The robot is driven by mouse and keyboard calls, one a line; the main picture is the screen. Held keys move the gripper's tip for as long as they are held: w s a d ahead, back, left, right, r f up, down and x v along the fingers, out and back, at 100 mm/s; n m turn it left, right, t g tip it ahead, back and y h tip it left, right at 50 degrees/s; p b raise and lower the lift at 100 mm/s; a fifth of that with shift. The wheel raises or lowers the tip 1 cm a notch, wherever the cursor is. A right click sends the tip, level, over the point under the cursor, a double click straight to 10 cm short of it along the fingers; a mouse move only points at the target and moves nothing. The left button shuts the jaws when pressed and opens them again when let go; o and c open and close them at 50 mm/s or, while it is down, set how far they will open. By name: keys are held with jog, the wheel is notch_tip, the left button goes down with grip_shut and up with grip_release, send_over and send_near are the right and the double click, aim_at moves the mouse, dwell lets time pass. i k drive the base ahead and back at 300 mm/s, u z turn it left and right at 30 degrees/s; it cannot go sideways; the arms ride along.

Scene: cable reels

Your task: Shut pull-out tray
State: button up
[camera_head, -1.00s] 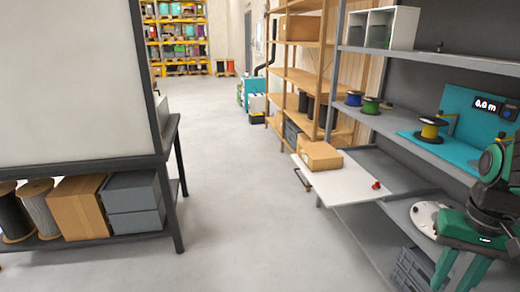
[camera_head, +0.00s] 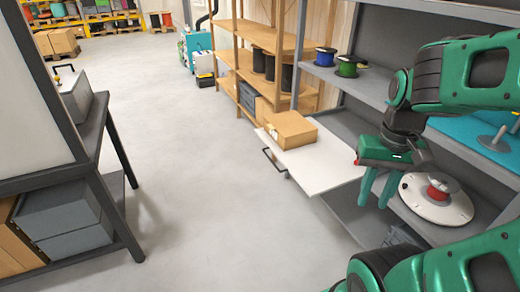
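The pull-out tray (camera_head: 322,168) is a white board that juts out of the grey shelf unit on the right, toward the aisle. Its dark bar handle (camera_head: 272,162) is on the left outer end. A cardboard box (camera_head: 290,129) sits on the tray. My gripper (camera_head: 374,204) is at the tray's right side, fingers pointing down. The two green fingers are apart, with nothing seen between them. The gripper hides part of the tray's right end. A small red thing (camera_head: 357,161) shows at the gripper's left edge. I cannot tell whether the gripper touches the tray.
A white round disc (camera_head: 437,203) with a red spool (camera_head: 437,189) lies on the lower shelf, right of my gripper. Blue (camera_head: 325,57) and green (camera_head: 347,67) spools stand on the shelf above. A dark-framed bench (camera_head: 92,140) stands left. The floor (camera_head: 200,150) between is clear.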

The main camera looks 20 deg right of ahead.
aim_at(327, 165)
jog(key=u, duration=0.05)
jog(key=i, duration=0.9)
